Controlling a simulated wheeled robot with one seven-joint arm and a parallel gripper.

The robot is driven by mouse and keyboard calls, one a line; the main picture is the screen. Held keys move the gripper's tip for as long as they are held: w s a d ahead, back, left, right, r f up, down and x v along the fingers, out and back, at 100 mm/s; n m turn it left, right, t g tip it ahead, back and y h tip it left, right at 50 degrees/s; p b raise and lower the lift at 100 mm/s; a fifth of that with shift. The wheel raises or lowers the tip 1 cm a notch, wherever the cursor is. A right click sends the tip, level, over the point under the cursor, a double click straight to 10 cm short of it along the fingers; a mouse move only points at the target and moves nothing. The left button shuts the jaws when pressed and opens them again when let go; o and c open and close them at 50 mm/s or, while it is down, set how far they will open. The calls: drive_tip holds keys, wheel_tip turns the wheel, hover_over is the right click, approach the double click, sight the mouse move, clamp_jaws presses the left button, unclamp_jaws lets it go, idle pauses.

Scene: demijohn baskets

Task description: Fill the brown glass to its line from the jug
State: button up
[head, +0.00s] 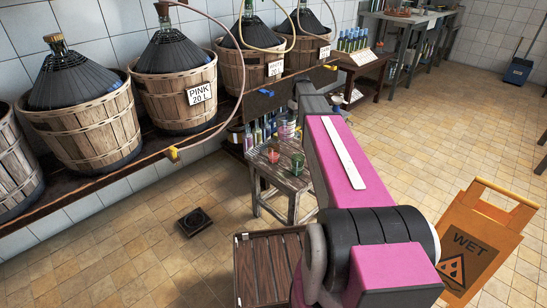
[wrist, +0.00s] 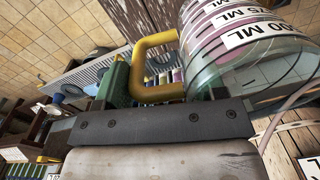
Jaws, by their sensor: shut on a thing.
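The measuring jug (wrist: 232,52) is clear, with white ML labels and a yellow handle (wrist: 146,62). It fills the upper right of the wrist view, and pinkish bands show through its wall. My gripper (wrist: 160,92) is shut on the jug by its handle. In the head view the jug (head: 287,128) shows beside my arm, near the small wooden stool (head: 292,184). A reddish-brown glass (head: 273,153) stands on that stool, with a green glass (head: 297,163) to its right. The brown glass's line and fill level are too small to read. My arm hides my gripper in the head view.
Wicker-clad demijohns, one in a basket labelled PINK 20 L (head: 180,98), line a wall shelf, with hoses and a yellow tap (head: 173,153). A slatted crate (head: 262,268) stands in front of the stool. A WET floor sign (head: 476,245) stands at the right. Tiled floor is open beyond.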

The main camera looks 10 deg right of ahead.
drive_tip(key=shift+s, duration=0.1)
drive_tip(key=s+r, duration=0.2)
drive_tip(key=s, duration=0.1)
drive_tip(key=s+r, duration=0.1)
drive_tip(key=s, duration=0.1)
drive_tip(key=shift+d, duration=0.1)
idle(0.4)
drive_tip(key=s+a+r+m, duration=0.2)
drive_tip(key=s+a+r, duration=0.3)
drive_tip(key=s+r, duration=0.1)
drive_tip(key=s+a+r+m, duration=0.2)
drive_tip(key=s+a+r, duration=0.2)
drive_tip(key=s, duration=0.5)
wheel_tip(320, 180, up, 3)
drive_tip(key=shift+a+f+m, duration=0.2)
drive_tip(key=shift+a+m, duration=0.15)
drive_tip(key=shift+m, duration=0.05)
idle(0.9)
